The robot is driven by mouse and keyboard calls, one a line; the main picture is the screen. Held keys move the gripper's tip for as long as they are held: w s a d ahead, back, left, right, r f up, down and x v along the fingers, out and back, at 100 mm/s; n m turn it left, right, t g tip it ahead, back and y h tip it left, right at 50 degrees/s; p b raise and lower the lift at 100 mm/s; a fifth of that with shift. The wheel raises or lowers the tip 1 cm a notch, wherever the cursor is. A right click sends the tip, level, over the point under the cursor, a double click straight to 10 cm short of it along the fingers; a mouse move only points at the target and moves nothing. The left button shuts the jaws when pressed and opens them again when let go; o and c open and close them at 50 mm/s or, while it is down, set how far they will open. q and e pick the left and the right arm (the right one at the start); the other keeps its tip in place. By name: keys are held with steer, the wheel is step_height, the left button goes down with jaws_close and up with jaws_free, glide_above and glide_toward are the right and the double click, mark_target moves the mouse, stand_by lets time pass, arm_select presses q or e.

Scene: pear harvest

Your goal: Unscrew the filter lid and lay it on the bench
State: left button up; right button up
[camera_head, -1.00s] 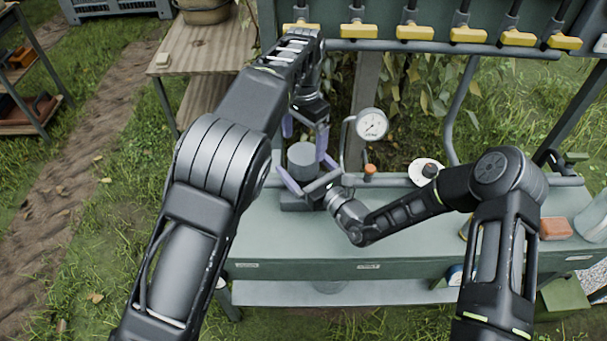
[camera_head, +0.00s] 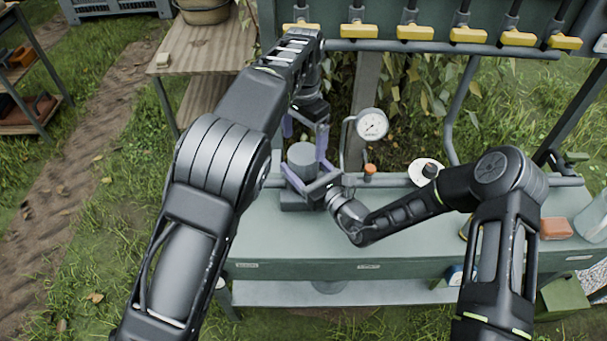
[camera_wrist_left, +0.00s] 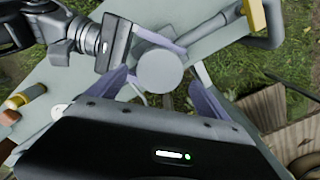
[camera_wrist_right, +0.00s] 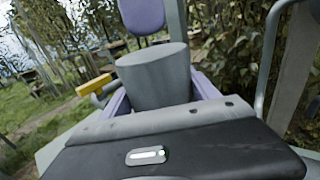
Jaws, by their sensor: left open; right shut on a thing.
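The filter is a grey cylinder (camera_head: 303,162) standing upright on a dark base (camera_head: 297,200) at the bench's (camera_head: 400,235) left end. Its round top, apparently the lid (camera_wrist_left: 158,70), shows in the left wrist view; I see no clear seam between lid and body. My left gripper (camera_head: 304,145) comes from above, with open purple fingers on either side of the top, apart from it. My right gripper (camera_head: 306,178) comes low from the right, shut on the filter body. The right wrist view shows the cylinder (camera_wrist_right: 155,78) between its fingers.
A pressure gauge (camera_head: 371,125) on a pipe stands just right of the filter. A white disc with a dark knob (camera_head: 427,171) and an orange block (camera_head: 555,228) lie further right. Yellow-handled valves (camera_head: 415,32) line the rack behind. The bench's front middle is clear.

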mark_target(303, 154)
arm_select(q)
steer(key=shift+m, duration=2.3)
steer(key=shift+f, duration=0.15)
steer(key=shift+f, duration=3.85)
steer(key=shift+c, duration=0.3)
steer(key=c, duration=1.4)
steer(key=n, duration=0.4)
steer(key=shift+a, duration=0.1)
